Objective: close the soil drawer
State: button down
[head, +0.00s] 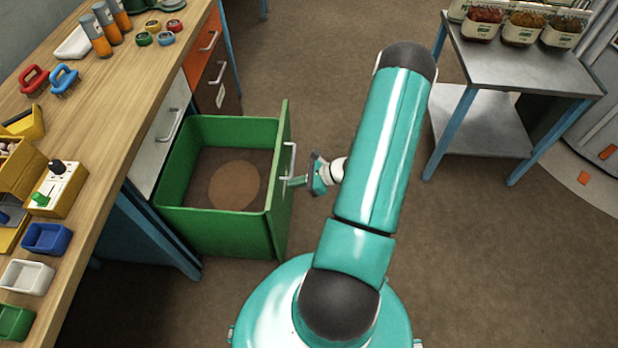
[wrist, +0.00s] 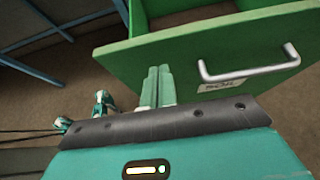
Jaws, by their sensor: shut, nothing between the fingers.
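The green soil drawer (head: 190,235) is pulled out from under the workbench and stands open. A brown round patch shows on its floor. Its front panel (wrist: 185,60) with a silver bar handle (wrist: 250,68) and a small label (wrist: 222,84) shows in the wrist view. My gripper (head: 296,181) is at the outer side of that front, by the handle (head: 290,160). In the wrist view my fingers (wrist: 157,85) are together and empty, left of the handle, pointing at the panel. Whether they touch it I cannot tell.
The wooden workbench (head: 130,110) runs along the left with brushes, bottles and small trays on it. A white drawer (head: 160,135) and brown drawers (head: 215,85) beside the green one are shut. A grey metal table (head: 520,65) stands at the right. The floor between is clear.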

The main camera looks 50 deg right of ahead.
aim_at(275, 184)
jog(key=shift+w+a+r, duration=0.1)
jog(key=shift+w+a, duration=0.45)
jog(key=shift+w, duration=0.2)
jog(key=shift+w+a, duration=0.55)
jog(key=shift+w, duration=0.2)
jog(key=shift+w, duration=0.15)
